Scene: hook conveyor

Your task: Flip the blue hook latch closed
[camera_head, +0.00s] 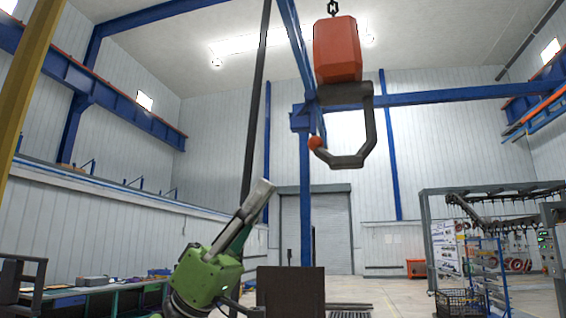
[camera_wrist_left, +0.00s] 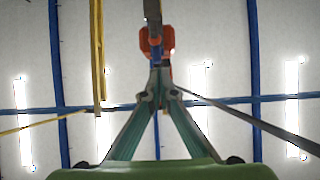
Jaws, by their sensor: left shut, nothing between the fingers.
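A large dark hook (camera_head: 371,135) hangs under an orange-red block (camera_head: 337,50) on a chain. Its open tip carries an orange-red ball (camera_head: 315,143). A small blue piece, seemingly the latch (camera_wrist_left: 156,54), shows at the hook in the left wrist view, just beyond my fingertips. In the head view it is hard to separate from the blue beams behind. My left gripper (camera_head: 263,189) is shut and empty, below and left of the hook, apart from it in the head view. It also shows in the left wrist view (camera_wrist_left: 160,78), pointing up at the hook. My right gripper is not in view.
A dark slanted pole or cable (camera_head: 257,100) runs behind my left gripper. A yellow post (camera_head: 32,75) stands at the far left. A workbench (camera_head: 90,294) is at lower left, and a grey frame with racks (camera_head: 430,240) at right. The air around the hook looks clear.

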